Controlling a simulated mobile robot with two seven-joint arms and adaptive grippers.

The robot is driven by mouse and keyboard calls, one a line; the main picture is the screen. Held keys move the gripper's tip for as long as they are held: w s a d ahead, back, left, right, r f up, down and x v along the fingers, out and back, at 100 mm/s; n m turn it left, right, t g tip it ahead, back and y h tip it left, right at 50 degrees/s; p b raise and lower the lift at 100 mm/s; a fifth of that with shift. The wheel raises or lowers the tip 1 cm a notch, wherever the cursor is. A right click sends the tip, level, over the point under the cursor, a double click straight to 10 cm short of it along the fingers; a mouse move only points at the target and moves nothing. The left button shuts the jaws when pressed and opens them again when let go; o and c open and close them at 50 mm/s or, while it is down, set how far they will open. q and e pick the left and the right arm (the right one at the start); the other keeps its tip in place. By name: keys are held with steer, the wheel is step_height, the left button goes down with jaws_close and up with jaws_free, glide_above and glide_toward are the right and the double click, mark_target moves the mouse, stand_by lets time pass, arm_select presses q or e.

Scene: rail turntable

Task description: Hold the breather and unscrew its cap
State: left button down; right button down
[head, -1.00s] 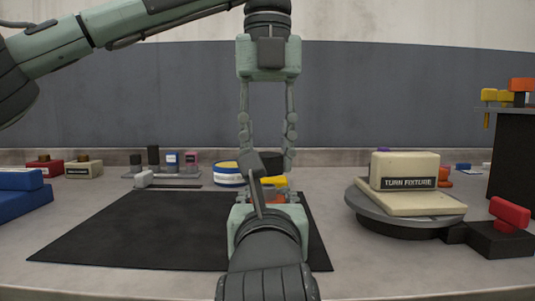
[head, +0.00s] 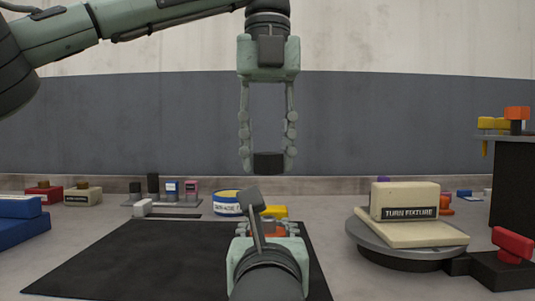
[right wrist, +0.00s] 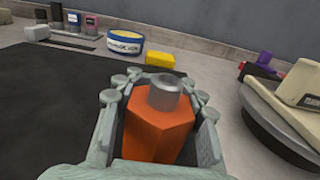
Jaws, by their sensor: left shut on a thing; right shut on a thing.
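The breather is an orange, many-sided body with a grey metal neck on top (right wrist: 155,125). It stands upright between the fingers of my right gripper (right wrist: 160,95), which is shut on it. In the head view only a little orange of the breather (head: 275,230) shows behind my right gripper (head: 267,229). The black cap (head: 268,163) is between the fingertips of my left gripper (head: 267,155), which is shut on it. The cap is apart from the breather, with a clear gap above it. The bare neck shows in the right wrist view.
A dark mat (head: 130,255) lies below. A turntable with a "TURN FIXTURE" block (head: 404,202) stands at right, beside a red-handled block (head: 512,244). A labelled tin (head: 228,203) and yellow block (head: 274,211) sit behind. The mat's left part is clear.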

steer(key=c, duration=0.8)
jaws_free()
steer(key=shift+c, duration=0.2)
steer(key=shift+r, duration=0.1)
